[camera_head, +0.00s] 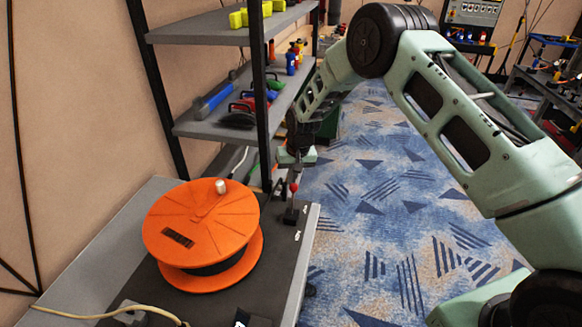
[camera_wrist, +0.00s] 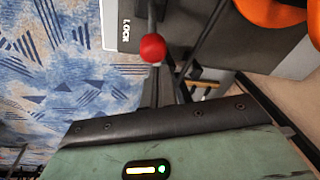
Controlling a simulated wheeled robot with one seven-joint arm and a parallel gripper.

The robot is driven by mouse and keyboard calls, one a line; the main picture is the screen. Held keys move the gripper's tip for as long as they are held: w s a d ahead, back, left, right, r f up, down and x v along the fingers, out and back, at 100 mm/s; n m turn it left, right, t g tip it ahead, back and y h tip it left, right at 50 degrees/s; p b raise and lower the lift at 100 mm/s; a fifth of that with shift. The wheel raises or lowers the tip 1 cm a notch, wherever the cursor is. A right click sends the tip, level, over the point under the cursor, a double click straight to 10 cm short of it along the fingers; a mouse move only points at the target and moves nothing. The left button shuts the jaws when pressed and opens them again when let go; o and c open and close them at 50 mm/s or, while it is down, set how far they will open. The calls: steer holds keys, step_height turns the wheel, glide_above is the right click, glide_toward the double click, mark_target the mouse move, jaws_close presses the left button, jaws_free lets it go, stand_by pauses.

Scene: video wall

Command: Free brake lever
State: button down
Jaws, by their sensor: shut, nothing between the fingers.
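The brake lever is a thin rod with a red ball knob (camera_head: 293,187), standing on a small dark base (camera_head: 291,214) at the right edge of the grey bench. In the wrist view the red knob (camera_wrist: 152,48) is at upper centre, and a LOCK label (camera_wrist: 125,32) is on the bench left of it. My gripper (camera_head: 295,172) is shut and empty, just above the knob in the head view. I cannot tell whether the fingers touch the knob. An orange cable reel (camera_head: 200,215) lies left of the lever.
A grey bench (camera_head: 95,240) carries the reel, with a pale cable (camera_head: 75,315) at its front. A dark shelf rack (camera_head: 205,125) with tools stands behind, its post close to my gripper's left. Blue patterned carpet (camera_head: 380,210) lies open to the right.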

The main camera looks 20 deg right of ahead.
steer(key=shift+s+r, duration=0.1)
steer(key=shift+s, duration=0.25)
steer(key=shift+s+a, duration=0.1)
